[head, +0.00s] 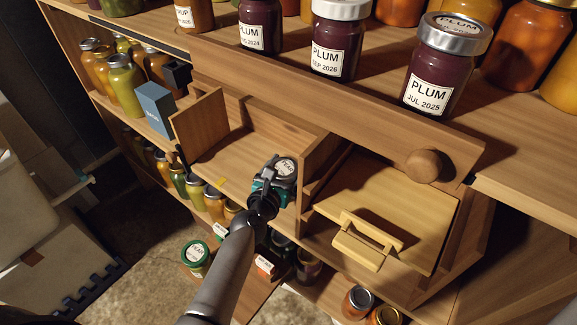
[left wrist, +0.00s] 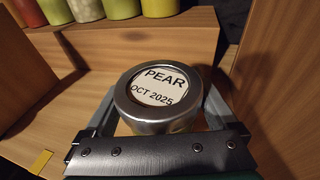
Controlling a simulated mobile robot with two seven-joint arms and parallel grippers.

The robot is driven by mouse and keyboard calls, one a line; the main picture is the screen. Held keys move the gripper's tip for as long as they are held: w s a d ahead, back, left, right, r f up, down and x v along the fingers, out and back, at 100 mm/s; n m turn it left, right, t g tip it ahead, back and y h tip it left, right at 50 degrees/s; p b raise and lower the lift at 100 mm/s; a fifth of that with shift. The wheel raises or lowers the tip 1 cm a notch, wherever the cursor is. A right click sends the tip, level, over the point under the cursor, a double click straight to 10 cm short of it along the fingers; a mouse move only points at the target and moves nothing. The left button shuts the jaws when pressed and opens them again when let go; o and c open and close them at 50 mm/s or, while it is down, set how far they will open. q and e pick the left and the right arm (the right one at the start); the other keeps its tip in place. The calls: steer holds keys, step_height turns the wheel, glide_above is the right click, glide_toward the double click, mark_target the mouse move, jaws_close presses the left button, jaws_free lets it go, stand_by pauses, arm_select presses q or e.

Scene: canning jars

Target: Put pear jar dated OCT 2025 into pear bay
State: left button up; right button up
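The pear jar (left wrist: 158,95) has a silver lid whose label reads PEAR OCT 2025. In the head view its lid (head: 285,168) shows at the right end of an open wooden bay (head: 238,157), close to the right divider. My left gripper (head: 270,190) comes from the front. In the left wrist view its fingers (left wrist: 160,118) lie along both sides of the jar, which appears held between them. The jar is upright or nearly so. Its base is hidden, so I cannot tell whether it touches the bay floor. My right gripper is in neither view.
A wooden panel (head: 200,125) stands at the bay's left. Plum jars (head: 437,75) stand on the shelf above. Several jars stand below. The bay's middle is clear.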

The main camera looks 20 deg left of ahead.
mark_target(281, 178)
arm_select(q)
steer(key=shift+o, duration=0.3)
steer(key=shift+f, duration=0.1)
steer(key=shift+s, duration=0.15)
steer(key=p+v, duration=0.1)
steer(key=v, duration=0.3)
steer(key=shift+s, duration=0.25)
steer(key=d+v, duration=0.1)
steer(key=v, duration=0.9)
steer(key=shift+s+a+r+p, duration=0.2)
steer(key=shift+a+r+p, duration=0.15)
steer(key=shift+a, duration=0.15)
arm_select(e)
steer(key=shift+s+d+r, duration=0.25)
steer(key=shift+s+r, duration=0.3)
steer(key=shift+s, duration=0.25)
arm_select(q)
steer(key=shift+s+f, duration=0.1)
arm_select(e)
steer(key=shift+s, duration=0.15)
